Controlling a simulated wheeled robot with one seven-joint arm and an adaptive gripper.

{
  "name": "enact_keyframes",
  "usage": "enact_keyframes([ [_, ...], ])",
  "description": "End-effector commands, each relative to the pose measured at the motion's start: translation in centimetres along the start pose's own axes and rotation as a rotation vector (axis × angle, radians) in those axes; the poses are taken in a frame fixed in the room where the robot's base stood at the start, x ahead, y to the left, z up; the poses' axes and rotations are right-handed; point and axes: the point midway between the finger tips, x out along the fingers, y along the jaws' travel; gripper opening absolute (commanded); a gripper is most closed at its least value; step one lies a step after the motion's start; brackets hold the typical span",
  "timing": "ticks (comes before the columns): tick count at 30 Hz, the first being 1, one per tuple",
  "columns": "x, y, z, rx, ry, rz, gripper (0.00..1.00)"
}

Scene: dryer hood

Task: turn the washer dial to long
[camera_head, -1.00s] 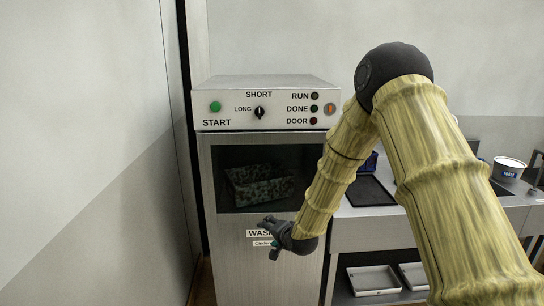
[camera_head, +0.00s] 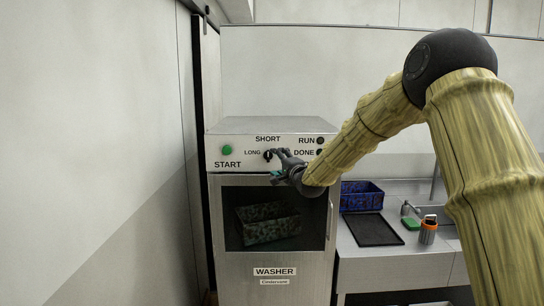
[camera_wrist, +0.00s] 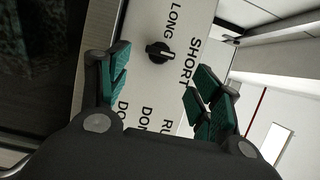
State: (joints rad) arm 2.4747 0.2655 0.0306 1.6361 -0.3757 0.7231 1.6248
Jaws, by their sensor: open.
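The washer dial (camera_head: 268,155) is a small black knob on the washer's pale front panel (camera_head: 244,142), between the LONG label at its left and the SHORT label above it. In the wrist view the dial (camera_wrist: 158,52) lies between and beyond my fingertips; its pale mark seems to lie along the line toward SHORT. My gripper (camera_head: 277,164) is just in front of the panel, at the dial's lower right. In the wrist view my gripper (camera_wrist: 160,78) is open, with teal-padded fingers apart and nothing between them. I cannot tell any contact with the dial.
A green START button (camera_head: 227,150) is left of the dial. The washer door window (camera_head: 290,192) shows a speckled crate (camera_head: 266,222) inside. At right, a counter holds a blue crate (camera_head: 362,195), a black tray (camera_head: 374,230) and an orange-black container (camera_head: 428,230). A wall stands close at left.

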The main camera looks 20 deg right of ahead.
Motion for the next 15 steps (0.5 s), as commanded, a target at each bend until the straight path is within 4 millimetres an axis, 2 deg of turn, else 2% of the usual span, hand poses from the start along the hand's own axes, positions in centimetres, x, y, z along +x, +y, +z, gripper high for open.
enact_keyframes([
  [15,6.3,-0.1,0.2,-0.002,-0.002,0.002,0.64],
])
